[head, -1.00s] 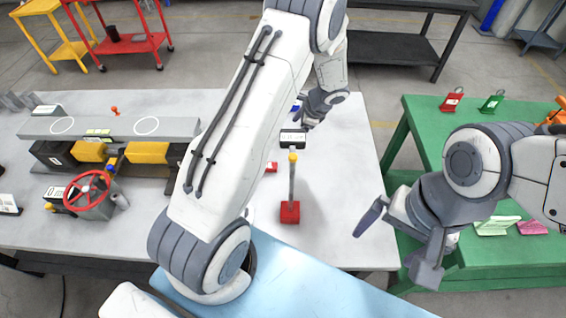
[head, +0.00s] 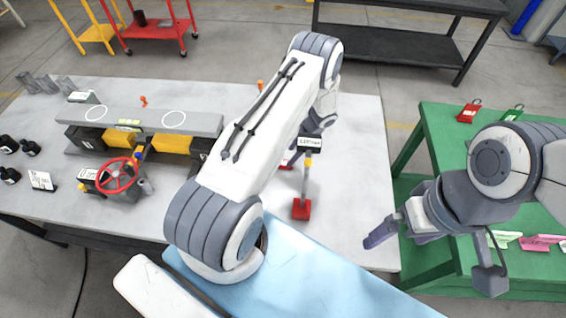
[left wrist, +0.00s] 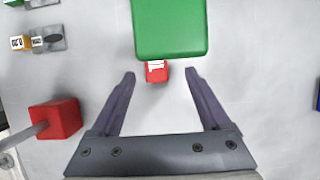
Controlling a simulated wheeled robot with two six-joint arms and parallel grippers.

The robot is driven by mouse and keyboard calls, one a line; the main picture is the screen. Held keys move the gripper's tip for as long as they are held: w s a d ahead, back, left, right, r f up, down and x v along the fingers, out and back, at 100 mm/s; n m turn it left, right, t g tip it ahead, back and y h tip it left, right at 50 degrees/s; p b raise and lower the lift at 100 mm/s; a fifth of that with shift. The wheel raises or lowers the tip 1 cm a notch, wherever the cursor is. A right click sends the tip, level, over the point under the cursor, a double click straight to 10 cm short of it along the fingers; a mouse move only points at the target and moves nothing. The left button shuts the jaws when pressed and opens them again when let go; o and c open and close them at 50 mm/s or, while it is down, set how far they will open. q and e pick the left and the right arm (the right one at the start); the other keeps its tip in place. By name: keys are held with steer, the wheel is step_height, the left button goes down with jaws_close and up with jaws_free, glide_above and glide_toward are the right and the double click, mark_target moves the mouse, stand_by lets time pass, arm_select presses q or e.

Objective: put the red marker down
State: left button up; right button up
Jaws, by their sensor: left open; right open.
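A small red block with a white label (left wrist: 157,71), which looks like the red marker, shows in the left wrist view between the tips of my left gripper (left wrist: 160,75). The fingers are apart and not touching it. A large green block (left wrist: 171,28) covers its upper edge. In the head view a bit of red (head: 287,165) shows beside my left forearm, which hides most of that spot. My left gripper's fingers are mostly hidden there.
A post on a red base (head: 302,208) with a small display stands close to my left arm; its base shows in the wrist view (left wrist: 55,118). A jack assembly with a red handwheel (head: 118,175) is at left. Red (head: 468,113) and green (head: 512,113) tags stand on the green table.

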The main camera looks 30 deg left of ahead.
mark_target(286, 161)
arm_select(q)
steer(key=shift+s+a+f+p, duration=0.15)
steer(key=shift+s+f+p, duration=0.1)
steer(key=shift+p, duration=0.15)
steer(key=p+x, duration=0.2)
steer(key=x, duration=0.1)
steer(key=shift+s, duration=0.25)
steer(key=shift+a+f, duration=0.25)
steer(key=shift+f, duration=0.35)
jaws_close()
steer(key=shift+r, duration=0.15)
